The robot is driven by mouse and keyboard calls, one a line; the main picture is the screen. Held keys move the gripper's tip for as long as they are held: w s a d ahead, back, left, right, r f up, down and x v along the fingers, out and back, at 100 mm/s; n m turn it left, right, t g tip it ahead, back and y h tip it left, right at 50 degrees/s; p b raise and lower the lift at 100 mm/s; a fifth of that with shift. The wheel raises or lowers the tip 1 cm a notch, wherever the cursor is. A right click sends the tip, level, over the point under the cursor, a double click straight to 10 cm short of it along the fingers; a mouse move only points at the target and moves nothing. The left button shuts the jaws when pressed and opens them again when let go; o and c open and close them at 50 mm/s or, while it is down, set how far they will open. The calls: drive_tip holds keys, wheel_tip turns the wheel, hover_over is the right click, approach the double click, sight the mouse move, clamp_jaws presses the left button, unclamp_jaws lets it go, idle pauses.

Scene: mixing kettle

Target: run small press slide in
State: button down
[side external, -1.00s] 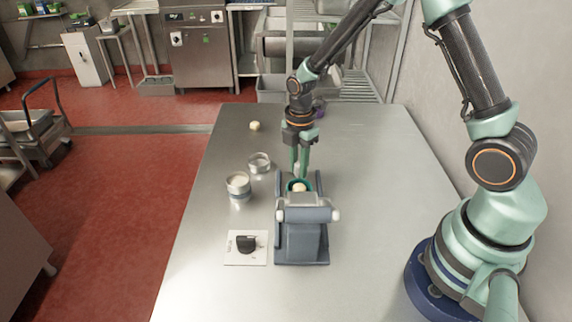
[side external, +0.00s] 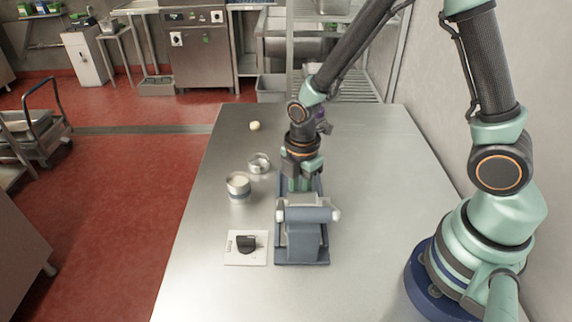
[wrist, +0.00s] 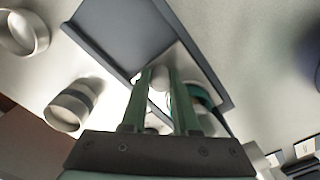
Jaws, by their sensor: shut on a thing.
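The small press (side external: 304,240) is a grey-blue frame with a broad head, standing on the steel table. Its track (side external: 318,185) extends from the back of the press and shows as a flat grey bed (wrist: 120,30) in the wrist view. My gripper (side external: 302,187) is low over the track, close behind the press head. In the wrist view my gripper (wrist: 160,78) is shut on a pale knob (wrist: 158,80), which looks like the slide's handle. A teal rim (wrist: 203,97) shows beside the right finger. The slide and its cup are mostly hidden in the side view.
A metal cup with pale contents (side external: 238,187) and a smaller metal ring (side external: 259,163) stand left of the press. A pale ball (side external: 254,126) sits farther back.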

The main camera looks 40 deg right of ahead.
drive_tip(key=c, duration=0.7)
unclamp_jaws()
drive_tip(key=shift+s+a, duration=0.1)
drive_tip(key=shift+s, duration=0.05)
wheel_tip(320, 180, up, 12)
drive_tip(key=shift+r, duration=0.1)
drive_tip(key=s+d+r+m+t, duration=0.1)
drive_tip(key=d+r+m+t, duration=0.1)
drive_tip(key=m, duration=0.4)
drive_tip(key=s+d+r+m+t, duration=0.1)
drive_tip(key=s+d+r+m, duration=0.1)
drive_tip(key=r+m, duration=0.3)
drive_tip(key=s+d+r+m+t, duration=0.1)
drive_tip(key=d+r+m+t, duration=0.1)
drive_tip(key=m, duration=0.5)
drive_tip(key=shift+s+d+r+t, duration=0.15)
drive_tip(key=shift+s+r+t, duration=0.2)
drive_tip(key=shift+r, duration=0.4)
